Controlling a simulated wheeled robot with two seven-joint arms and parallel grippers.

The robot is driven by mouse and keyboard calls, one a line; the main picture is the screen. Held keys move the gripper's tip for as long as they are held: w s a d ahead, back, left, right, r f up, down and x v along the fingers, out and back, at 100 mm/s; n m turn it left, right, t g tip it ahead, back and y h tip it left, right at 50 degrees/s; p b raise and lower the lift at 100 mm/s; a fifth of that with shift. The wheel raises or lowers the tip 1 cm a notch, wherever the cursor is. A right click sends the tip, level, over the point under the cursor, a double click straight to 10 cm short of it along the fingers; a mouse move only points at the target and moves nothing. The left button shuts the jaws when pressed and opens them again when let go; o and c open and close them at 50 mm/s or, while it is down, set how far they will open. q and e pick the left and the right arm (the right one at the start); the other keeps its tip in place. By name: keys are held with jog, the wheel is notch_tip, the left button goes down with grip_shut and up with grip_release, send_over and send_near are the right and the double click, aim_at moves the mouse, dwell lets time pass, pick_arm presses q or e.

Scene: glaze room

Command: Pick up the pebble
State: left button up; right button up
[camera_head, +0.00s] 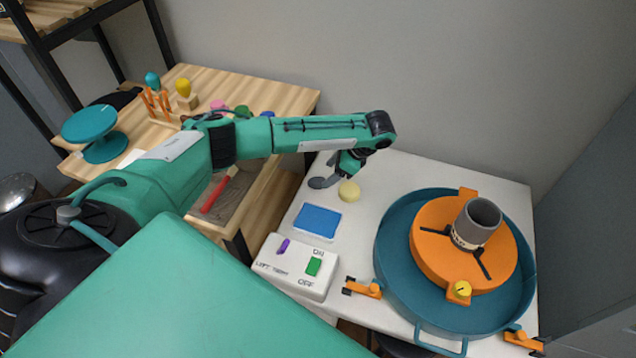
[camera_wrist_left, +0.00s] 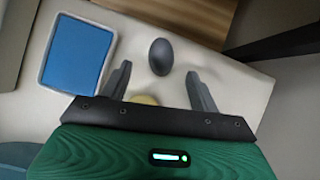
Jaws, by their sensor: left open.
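The pebble is a smooth dark grey oval (camera_wrist_left: 161,56) on the white table, in the upper middle of the left wrist view. In the head view it shows as a dark grey shape (camera_head: 317,183) at the table's left edge, partly merged with a finger of my left gripper (camera_head: 336,175). In the left wrist view my left gripper (camera_wrist_left: 158,73) is open, its fingers apart with the pebble just beyond the gap between their tips. Nothing is held. My right gripper is not in view.
A pale yellow round piece (camera_head: 349,191) lies beside the gripper, partly hidden in the wrist view. A blue pad (camera_head: 318,220) and a switch box (camera_head: 296,267) are nearer. A teal basin with an orange wheel (camera_head: 432,254) and grey cylinder (camera_head: 478,222) stands right.

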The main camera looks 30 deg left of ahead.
aim_at(319, 180)
pick_arm(q)
jog(key=x, duration=0.5)
jog(key=shift+a, duration=0.2)
jog(key=c, duration=1.1)
